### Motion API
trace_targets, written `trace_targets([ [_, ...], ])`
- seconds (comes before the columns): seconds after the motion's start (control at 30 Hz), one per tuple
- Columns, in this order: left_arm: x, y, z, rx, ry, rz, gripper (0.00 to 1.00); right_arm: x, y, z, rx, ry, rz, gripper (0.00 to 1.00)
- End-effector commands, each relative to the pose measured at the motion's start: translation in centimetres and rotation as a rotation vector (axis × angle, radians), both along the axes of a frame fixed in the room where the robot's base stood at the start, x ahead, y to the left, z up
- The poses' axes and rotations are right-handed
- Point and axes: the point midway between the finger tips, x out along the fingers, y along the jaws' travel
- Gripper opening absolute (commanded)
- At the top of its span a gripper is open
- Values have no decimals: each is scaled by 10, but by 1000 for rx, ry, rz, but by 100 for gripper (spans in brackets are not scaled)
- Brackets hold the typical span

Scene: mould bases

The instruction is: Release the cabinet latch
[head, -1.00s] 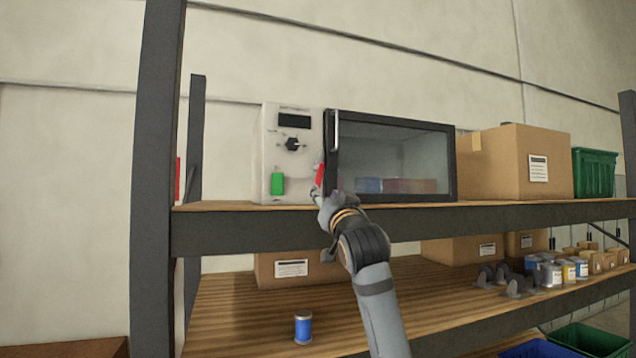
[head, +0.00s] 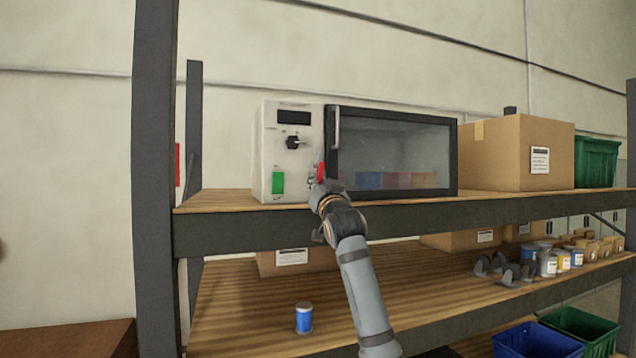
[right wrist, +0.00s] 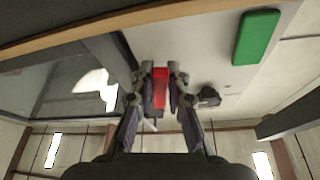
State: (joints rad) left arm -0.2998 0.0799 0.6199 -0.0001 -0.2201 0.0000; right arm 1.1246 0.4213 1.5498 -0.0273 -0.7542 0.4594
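A white cabinet (head: 291,150) with a dark-framed glass door (head: 392,150) stands on the upper shelf. A red latch (head: 321,171) sits on its front panel, beside the door's left edge. My right gripper (head: 320,183) is at this latch and hides its lower part in the head view. In the right wrist view, the red latch (right wrist: 161,88) lies between the two fingertips of the right gripper (right wrist: 161,76). The fingers lean in close on both sides of it, with little or no gap. The door looks closed. My left gripper is not in view.
The panel also has a green button (head: 278,182), a black knob (head: 293,142) and a dark display (head: 294,118). A cardboard box (head: 500,152) stands right of the cabinet. A blue can (head: 304,318) stands on the lower shelf (head: 245,320). A dark post (head: 154,180) rises at left.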

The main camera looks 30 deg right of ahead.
Motion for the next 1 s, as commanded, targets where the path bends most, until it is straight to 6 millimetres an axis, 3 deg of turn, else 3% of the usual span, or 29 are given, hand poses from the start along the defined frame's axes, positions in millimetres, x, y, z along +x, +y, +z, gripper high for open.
trace_targets([
  [0.27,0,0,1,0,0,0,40,0,-1,0,-8,2,0,0],
  [0.6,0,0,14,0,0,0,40,-3,-11,0,-242,58,-1,0],
  [0.87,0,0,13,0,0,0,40,-3,-11,-1,-247,58,-1,0],
  [0.9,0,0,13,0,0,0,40,-3,-10,-1,-247,58,-1,18],
  [1.0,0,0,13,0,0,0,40,-3,-10,-1,-247,58,-1,31],
])
